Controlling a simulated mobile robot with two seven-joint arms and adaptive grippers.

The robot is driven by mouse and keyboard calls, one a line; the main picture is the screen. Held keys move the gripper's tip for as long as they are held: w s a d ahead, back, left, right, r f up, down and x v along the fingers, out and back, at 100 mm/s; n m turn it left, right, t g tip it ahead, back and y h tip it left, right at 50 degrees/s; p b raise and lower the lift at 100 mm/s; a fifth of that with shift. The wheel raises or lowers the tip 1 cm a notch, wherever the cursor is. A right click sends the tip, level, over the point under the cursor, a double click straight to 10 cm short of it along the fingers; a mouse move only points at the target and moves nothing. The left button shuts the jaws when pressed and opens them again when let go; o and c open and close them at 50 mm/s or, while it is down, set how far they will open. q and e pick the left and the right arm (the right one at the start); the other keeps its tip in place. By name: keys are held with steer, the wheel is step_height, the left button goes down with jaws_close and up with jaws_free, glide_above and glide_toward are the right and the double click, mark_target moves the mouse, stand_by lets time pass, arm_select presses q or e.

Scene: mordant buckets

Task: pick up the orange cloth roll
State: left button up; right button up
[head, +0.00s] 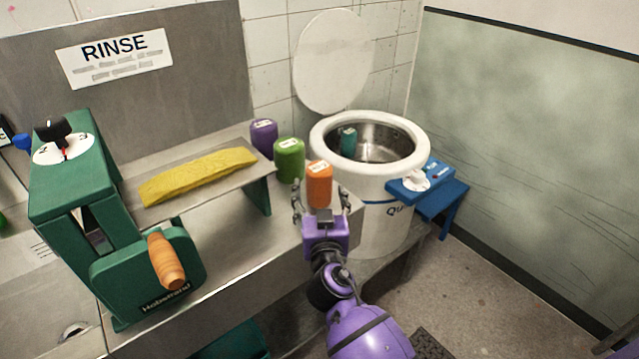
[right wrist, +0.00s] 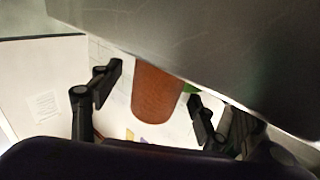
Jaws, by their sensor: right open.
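The orange cloth roll (head: 319,186) stands upright at the right end of the steel counter, with a pale label on top. It also shows in the right wrist view (right wrist: 157,95), between the fingers. My right gripper (head: 320,195) is open, with one finger on each side of the orange roll. The fingers look apart from the roll in the right wrist view (right wrist: 155,95); I cannot tell whether they touch it. My left gripper is not in view.
A green roll (head: 289,160) and a purple roll (head: 264,138) stand just behind the orange one. A white round bucket (head: 327,133) with a teal roll (head: 348,141) inside is at the right. A green wringer (head: 70,185) and yellow cloth (head: 198,176) are left.

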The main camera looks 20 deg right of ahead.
steer(key=shift+x, duration=1.2)
steer(key=shift+w, duration=0.25)
steer(key=shift+s, duration=0.1)
steer(key=c, duration=1.2)
steer(key=shift+r, duration=0.1)
steer(key=shift+c, duration=0.6)
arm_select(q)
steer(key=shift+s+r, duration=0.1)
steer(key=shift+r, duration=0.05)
arm_select(e)
steer(key=shift+r, duration=0.1)
